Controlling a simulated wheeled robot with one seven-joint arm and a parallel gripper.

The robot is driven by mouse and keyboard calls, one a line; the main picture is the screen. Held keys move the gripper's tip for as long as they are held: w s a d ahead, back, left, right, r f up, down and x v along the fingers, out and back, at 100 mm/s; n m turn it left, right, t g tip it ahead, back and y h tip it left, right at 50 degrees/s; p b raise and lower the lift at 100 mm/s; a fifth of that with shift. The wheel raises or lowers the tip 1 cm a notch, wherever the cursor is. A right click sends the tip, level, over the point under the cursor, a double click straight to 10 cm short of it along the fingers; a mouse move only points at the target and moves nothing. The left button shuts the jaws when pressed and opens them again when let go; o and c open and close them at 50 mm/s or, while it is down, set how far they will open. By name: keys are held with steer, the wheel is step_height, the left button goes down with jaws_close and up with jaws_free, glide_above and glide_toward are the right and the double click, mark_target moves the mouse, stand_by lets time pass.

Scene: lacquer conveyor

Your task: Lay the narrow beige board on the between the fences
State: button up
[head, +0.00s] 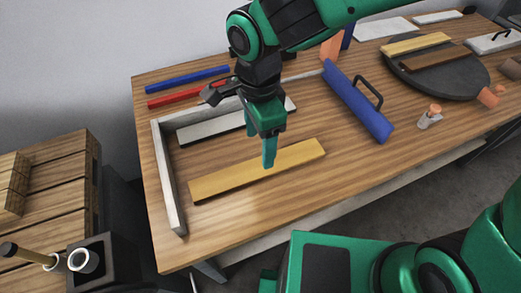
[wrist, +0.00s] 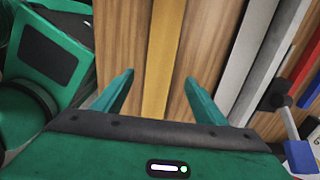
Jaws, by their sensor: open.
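A beige board (head: 250,170) lies flat on the wooden bench, its left end a small gap from the left grey fence (head: 168,180). A back grey fence (head: 190,115) meets that fence at a corner. A white board (head: 205,129) lies between the back fence and the beige board, with bare wood between the boards. My gripper (head: 268,160) is over the beige board's middle, pointing down. In the wrist view its open fingers (wrist: 160,78) stand on either side of the beige board (wrist: 162,45), apart from it. Whether the fingertips reach the bench is unclear.
A blue bar (head: 187,79) and a red bar (head: 180,95) lie behind the fence. A blue block with a handle (head: 357,102) stands to the right. Farther right, a dark round tray (head: 445,80) carries a yellowish board (head: 415,43) and a brown board (head: 435,56).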

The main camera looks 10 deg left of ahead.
step_height(320, 180, up, 3)
steer(key=shift+r, duration=0.2)
steer(key=w+d+r+n+h, duration=0.1)
steer(key=w+d, duration=0.3)
steer(key=d, duration=0.9)
steer(key=w+d+r+n, duration=0.1)
steer(key=w+d, duration=0.3)
steer(key=d, duration=0.9)
steer(key=s+d+n, duration=0.1)
steer(key=s+d, duration=0.6)
steer(key=d, duration=0.3)
steer(key=s+d+n+y, duration=0.1)
steer(key=s+d+n, duration=0.1)
steer(key=s+d, duration=0.6)
steer(key=d, duration=0.3)
steer(key=shift+f, duration=0.2)
